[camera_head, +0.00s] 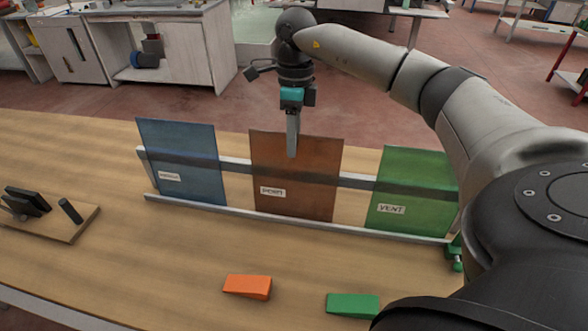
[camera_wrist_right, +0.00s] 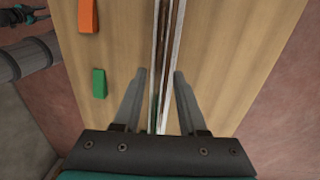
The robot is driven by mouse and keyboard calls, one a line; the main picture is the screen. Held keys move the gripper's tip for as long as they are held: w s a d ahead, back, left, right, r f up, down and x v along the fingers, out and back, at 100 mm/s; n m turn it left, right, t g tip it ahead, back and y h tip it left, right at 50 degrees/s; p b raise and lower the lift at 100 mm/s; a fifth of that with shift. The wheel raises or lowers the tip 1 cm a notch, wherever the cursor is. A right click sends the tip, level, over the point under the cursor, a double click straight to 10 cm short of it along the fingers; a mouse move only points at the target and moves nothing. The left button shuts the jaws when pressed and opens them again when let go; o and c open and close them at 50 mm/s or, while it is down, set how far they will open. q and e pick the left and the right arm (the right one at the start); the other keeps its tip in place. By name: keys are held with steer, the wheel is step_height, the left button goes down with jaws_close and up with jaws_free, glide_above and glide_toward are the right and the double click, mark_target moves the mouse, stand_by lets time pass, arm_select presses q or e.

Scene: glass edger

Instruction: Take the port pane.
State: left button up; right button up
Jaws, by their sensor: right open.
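The port pane (camera_head: 296,190) is brown, labelled PORT, and stands upright in the middle of the rack. A blue pane (camera_head: 183,165) with an unreadable label stands to its left and a green VENT pane (camera_head: 408,190) to its right. My right gripper (camera_head: 292,155) points down at the top edge of the port pane; one finger shows in front of it. In the wrist view the right gripper (camera_wrist_right: 160,72) is open, its fingers on either side of thin upright edges. A small dark and teal part at that view's top left seems to be my left gripper, its jaws unclear.
The rack's pale rail (camera_head: 290,222) runs along the table. An orange wedge (camera_head: 247,287) and a green wedge (camera_head: 353,304) lie in front. A wooden board with dark parts (camera_head: 50,215) is at the left. The table between board and wedges is clear.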

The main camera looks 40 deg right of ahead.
mark_target(294, 163)
steer(key=shift+s+f, duration=0.15)
steer(key=shift+f, duration=2.5)
jaws_close()
steer(key=shift+r, duration=0.1)
